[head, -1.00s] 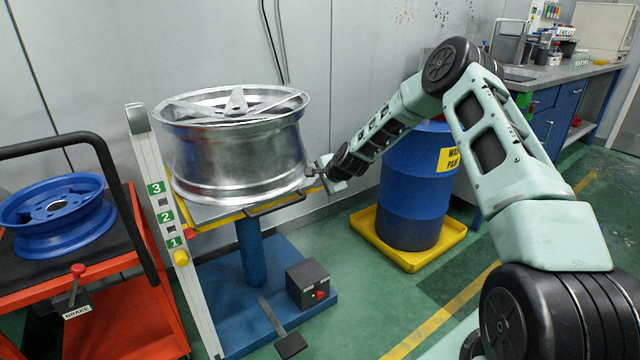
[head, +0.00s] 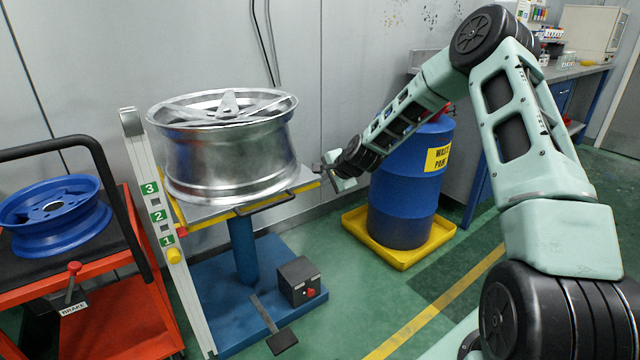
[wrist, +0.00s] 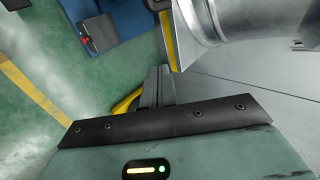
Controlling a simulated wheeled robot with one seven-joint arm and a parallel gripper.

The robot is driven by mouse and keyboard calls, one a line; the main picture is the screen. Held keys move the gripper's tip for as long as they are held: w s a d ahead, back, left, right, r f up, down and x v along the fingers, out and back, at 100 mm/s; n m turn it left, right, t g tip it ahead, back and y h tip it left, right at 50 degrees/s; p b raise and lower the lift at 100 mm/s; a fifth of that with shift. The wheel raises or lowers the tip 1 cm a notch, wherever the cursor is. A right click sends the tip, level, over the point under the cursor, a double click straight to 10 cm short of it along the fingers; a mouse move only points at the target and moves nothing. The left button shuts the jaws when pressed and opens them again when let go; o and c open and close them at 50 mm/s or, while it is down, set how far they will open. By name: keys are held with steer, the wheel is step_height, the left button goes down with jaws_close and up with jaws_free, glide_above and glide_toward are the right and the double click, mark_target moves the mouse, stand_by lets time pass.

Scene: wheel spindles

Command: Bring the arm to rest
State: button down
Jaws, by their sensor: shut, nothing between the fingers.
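My gripper (head: 330,179) is shut and empty at the end of my pale green arm. In the head view it hangs just right of the lift table's right end, apart from the large silver wheel. In the wrist view its closed fingers (wrist: 158,86) point up the picture, with nothing between them. The silver wheel (head: 232,160) lies flat on the lift table (head: 265,207), spokes up; its rim also shows at the top of the wrist view (wrist: 240,20).
A blue drum (head: 403,205) stands in a yellow tray (head: 405,258) behind my forearm. A red cart (head: 125,325) with a blue wheel (head: 55,212) is at left. A height post (head: 160,215) stands beside the lift table.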

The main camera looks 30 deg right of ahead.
steer(key=s+a+r+n+g+y, duration=0.1)
steer(key=s+a+r+n+g, duration=0.2)
steer(key=s+a, duration=0.5)
steer(key=s+a+r+n+y, duration=0.1)
steer(key=s+a+r+n, duration=0.15)
steer(key=a+n, duration=0.6)
steer(key=s+a+r+n+g+y, duration=0.1)
steer(key=s+a+r+n+g, duration=0.1)
steer(key=s+a, duration=0.75)
steer(key=s+a+r+n+g+h, duration=0.1)
steer(key=s+a+r+n, duration=0.2)
steer(key=s, duration=0.5)
steer(key=s+a+n+g+h, duration=0.1)
steer(key=s+a+n+g, duration=0.1)
steer(key=s+n, duration=0.5)
steer(key=s+a+r+n+g+h, duration=0.1)
steer(key=s+a+r+n, duration=0.15)
steer(key=s, duration=0.75)
step_height(320, 180, up, 18)
steer(key=p, duration=1.9)
steer(key=shift+r+m, duration=0.2)
steer(key=shift+m, duration=0.2)
